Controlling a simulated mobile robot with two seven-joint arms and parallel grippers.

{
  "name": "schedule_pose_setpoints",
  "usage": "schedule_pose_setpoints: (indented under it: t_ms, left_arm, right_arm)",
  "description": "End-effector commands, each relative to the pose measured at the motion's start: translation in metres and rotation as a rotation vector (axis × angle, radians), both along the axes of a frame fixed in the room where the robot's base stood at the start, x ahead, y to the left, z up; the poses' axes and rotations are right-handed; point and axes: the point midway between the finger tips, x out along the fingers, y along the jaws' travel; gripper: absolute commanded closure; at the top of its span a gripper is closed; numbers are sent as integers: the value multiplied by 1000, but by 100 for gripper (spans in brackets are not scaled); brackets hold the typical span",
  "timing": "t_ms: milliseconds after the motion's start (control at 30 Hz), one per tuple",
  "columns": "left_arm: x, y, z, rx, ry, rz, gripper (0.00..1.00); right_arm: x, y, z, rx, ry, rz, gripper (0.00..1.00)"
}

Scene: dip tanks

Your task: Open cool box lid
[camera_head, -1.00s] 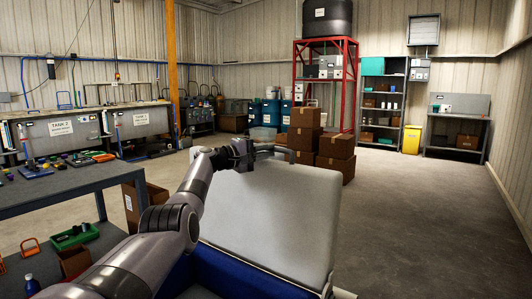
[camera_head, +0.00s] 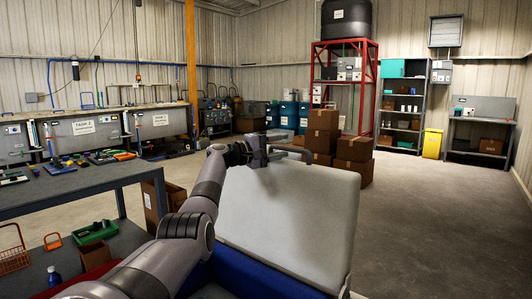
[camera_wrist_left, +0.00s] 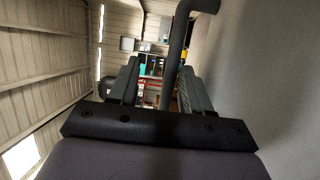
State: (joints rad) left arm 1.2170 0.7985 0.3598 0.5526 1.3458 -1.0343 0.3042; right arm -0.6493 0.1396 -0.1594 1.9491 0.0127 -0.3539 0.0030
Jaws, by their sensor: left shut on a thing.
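The cool box has a pale grey-white lid (camera_head: 285,215) that stands raised and tilted back above its blue body (camera_head: 238,270) in the head view. A grey bar handle (camera_head: 297,152) runs along the lid's upper edge. My left gripper (camera_head: 262,155) is shut on the handle near its left part. In the left wrist view the handle (camera_wrist_left: 180,40) passes between the two fingers of my left gripper (camera_wrist_left: 160,85), and the lid (camera_wrist_left: 265,80) fills the right side. The box's inside is mostly hidden by my left arm and the lid. My right gripper is not in view.
A grey workbench (camera_head: 95,185) with small items stands at left, with a green tray (camera_head: 95,231) and an orange basket (camera_head: 12,255) on its lower level. Cardboard boxes (camera_head: 322,130) are stacked behind the lid. The concrete floor (camera_head: 430,220) at right is clear.

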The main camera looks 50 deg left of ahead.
Motion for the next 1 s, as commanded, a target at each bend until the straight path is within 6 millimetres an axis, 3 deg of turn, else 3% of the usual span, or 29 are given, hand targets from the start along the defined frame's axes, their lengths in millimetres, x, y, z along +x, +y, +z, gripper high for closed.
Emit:
schedule_pose_setpoints:
  t_ms: [500, 1000]
  left_arm:
    - [-49, 8, -4, 5, 0, 3, 58]
    - [-54, 8, -4, 3, 4, 0, 58]
  right_arm:
    - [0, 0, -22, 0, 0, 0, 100]
    - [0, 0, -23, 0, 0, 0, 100]
